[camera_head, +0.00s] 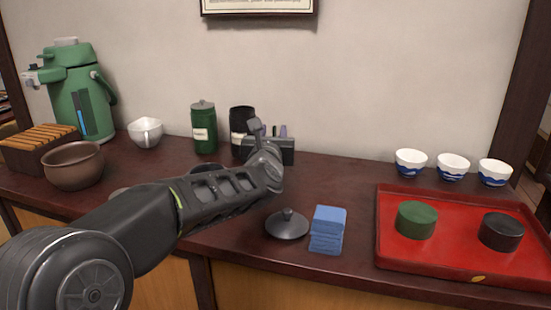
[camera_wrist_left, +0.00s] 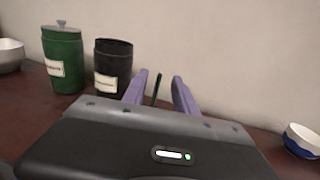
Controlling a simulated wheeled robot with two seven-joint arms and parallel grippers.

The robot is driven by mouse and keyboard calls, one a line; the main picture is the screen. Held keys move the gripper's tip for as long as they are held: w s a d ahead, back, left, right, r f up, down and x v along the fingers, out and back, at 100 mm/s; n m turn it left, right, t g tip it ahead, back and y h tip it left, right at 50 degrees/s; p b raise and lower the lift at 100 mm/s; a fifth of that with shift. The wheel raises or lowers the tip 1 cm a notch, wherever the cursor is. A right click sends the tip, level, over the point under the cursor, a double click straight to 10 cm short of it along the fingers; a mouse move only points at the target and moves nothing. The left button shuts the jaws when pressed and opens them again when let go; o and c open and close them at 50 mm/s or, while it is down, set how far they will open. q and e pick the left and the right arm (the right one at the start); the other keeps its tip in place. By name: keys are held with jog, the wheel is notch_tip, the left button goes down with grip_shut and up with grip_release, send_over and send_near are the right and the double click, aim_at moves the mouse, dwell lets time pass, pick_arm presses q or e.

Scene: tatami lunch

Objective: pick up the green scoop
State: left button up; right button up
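A thin dark green stick, which looks like the green scoop (camera_wrist_left: 156,88), shows in the left wrist view between my left gripper's two purple fingers. It stands nearly upright with gaps at both sides; its lower part is hidden behind the gripper body. I cannot make it out in the head view. My left gripper (camera_wrist_left: 160,90) is open and points toward the wall. In the head view its fingertips (camera_head: 279,130) show small at the back of the counter, right of the black canister (camera_head: 239,119). My right gripper is not in view.
A lidded green canister (camera_head: 204,130) stands left of the black one. A dark lid (camera_head: 287,225) and blue stacked cloths (camera_head: 328,228) lie in front. A red tray (camera_head: 453,225) and several blue-white cups (camera_head: 410,162) are at right. A brown bowl (camera_head: 73,167) is at left.

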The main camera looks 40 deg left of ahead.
pick_arm(q)
jog(key=x, duration=0.2)
jog(key=shift+w+a, duration=0.2)
jog(key=shift+w, duration=0.1)
jog(key=shift+c, duration=0.2)
grip_shut()
dwell(0.3)
